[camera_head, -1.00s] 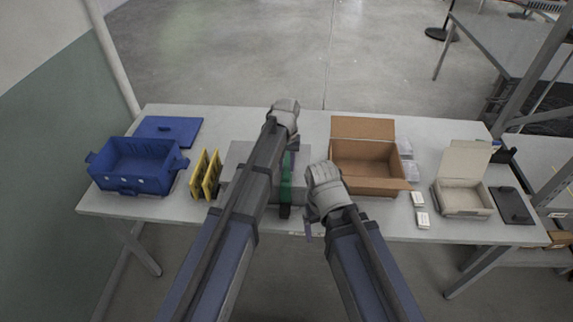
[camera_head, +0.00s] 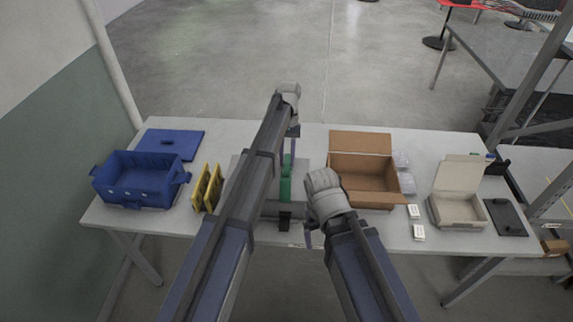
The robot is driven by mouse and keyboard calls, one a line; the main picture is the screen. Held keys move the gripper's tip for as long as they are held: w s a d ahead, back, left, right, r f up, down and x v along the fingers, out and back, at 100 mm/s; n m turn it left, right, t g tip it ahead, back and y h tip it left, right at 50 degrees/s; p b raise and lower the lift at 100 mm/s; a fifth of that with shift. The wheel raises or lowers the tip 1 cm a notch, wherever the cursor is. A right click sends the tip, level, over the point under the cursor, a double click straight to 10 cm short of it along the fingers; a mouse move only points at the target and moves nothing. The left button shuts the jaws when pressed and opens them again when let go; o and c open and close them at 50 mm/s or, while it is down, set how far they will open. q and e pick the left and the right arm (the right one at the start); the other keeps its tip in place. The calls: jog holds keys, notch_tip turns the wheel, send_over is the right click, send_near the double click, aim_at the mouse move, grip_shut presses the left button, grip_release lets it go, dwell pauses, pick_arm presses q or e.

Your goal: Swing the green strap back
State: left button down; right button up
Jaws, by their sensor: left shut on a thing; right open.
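The green strap (camera_head: 285,185) runs front to back over a grey box or fixture (camera_head: 270,207) at the middle of the table. Most of the fixture is hidden behind my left arm. A dark part shows at the strap's near end. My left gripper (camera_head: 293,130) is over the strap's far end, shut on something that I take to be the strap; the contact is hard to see. My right gripper (camera_head: 308,237) is open and empty, at the table's front edge, right of the strap and apart from it.
On the table (camera_head: 395,240) are a blue crate (camera_head: 140,195), its blue lid (camera_head: 170,143), yellow pieces (camera_head: 207,187), an open cardboard box (camera_head: 362,178), a smaller open carton (camera_head: 455,210), small white boxes (camera_head: 418,232) and a dark flat plate (camera_head: 506,217). The front right strip is mostly clear.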

pick_arm(q)
jog(key=c, duration=0.6)
grip_release()
jog(key=shift+c, duration=0.2)
jog(key=shift+r, duration=0.15)
jog(key=p+v, duration=0.7)
jog(key=shift+w+r, duration=0.2)
jog(key=shift+r, duration=0.05)
